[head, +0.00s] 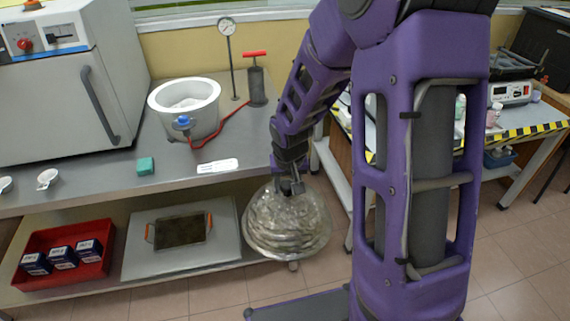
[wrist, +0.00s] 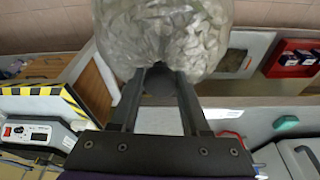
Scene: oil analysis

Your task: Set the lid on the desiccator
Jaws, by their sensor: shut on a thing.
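The desiccator base (head: 190,112) is a white round vessel with a thick rim, standing open on the grey bench, with a blue valve (head: 183,122) at its front. The lid (head: 287,222) is a clear glass dome with a dark knob (wrist: 159,80). My gripper (head: 291,187) is shut on the knob, and the lid hangs below it, in front of the bench edge and to the right of the base. In the wrist view the dome (wrist: 165,35) fills the top middle, and the two fingers (wrist: 159,92) sit either side of the knob. The dome's lower rim is not clear in that view.
A pressure gauge (head: 226,28) on a thin stand and a red-handled hand pump (head: 256,82) with a red hose are right of the base. A grey oven (head: 60,90) stands left. A green block (head: 145,166) and a white label (head: 218,165) lie near the bench edge. A lower shelf holds a red tray (head: 98,268).

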